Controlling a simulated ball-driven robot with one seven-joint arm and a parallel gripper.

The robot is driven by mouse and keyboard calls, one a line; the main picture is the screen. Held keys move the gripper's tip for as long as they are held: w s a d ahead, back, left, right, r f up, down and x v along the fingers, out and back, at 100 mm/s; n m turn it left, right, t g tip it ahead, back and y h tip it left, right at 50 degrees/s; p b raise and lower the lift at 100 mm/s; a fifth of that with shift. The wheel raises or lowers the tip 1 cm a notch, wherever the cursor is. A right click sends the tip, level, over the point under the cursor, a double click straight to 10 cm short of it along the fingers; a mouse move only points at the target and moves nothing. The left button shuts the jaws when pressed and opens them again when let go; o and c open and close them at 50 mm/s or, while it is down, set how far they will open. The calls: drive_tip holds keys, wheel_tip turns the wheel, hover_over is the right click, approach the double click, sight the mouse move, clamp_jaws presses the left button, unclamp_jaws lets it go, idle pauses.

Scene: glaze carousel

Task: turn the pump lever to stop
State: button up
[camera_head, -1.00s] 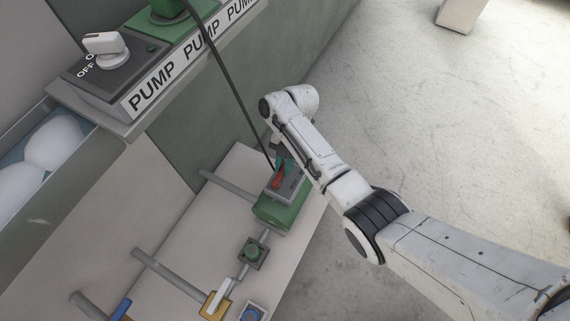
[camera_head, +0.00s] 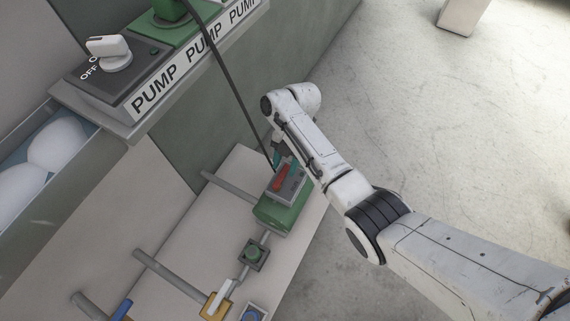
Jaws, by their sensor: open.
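A red lever (camera_head: 281,177) sits on a grey plate on top of a green pump box (camera_head: 281,213) on the low pale shelf. The lever's stop and run marks are too small to read. My gripper (camera_head: 278,158) is at the far edge of this box, just behind the lever, partly hidden by my white arm. Its teal fingertips show close to the lever's far end; I cannot tell whether they touch it. A white rotary switch (camera_head: 108,50) marked OFF stands on a dark box on the upper ledge, beside a strip lettered PUMP (camera_head: 153,90).
A black cable (camera_head: 232,85) hangs from the ledge down to the green box. White round objects (camera_head: 57,145) fill a trough at left.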

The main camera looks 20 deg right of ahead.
drive_tip(key=p+v, duration=0.2)
drive_tip(key=v, duration=0.7)
drive_tip(key=shift+r, duration=0.3)
drive_tip(key=s+f+m+t, duration=0.2)
drive_tip(key=s+f+m, duration=0.3)
drive_tip(key=s+m, duration=0.7)
drive_tip(key=s+d+r+m+t+h, duration=0.1)
drive_tip(key=s+d+r+m+h, duration=0.2)
drive_tip(key=s+m, duration=0.55)
drive_tip(key=s+d+r+m+t+h, duration=0.1)
drive_tip(key=s+d+r+m, duration=0.35)
drive_tip(key=s, duration=0.75)
wheel_tip(320, 180, up, 17)
drive_tip(key=m+p, duration=0.1)
drive_tip(key=p, duration=1.8)
drive_tip(key=shift+w+d, duration=0.35)
drive_tip(key=shift+d, duration=0.1)
drive_tip(key=shift+s+f, duration=0.1)
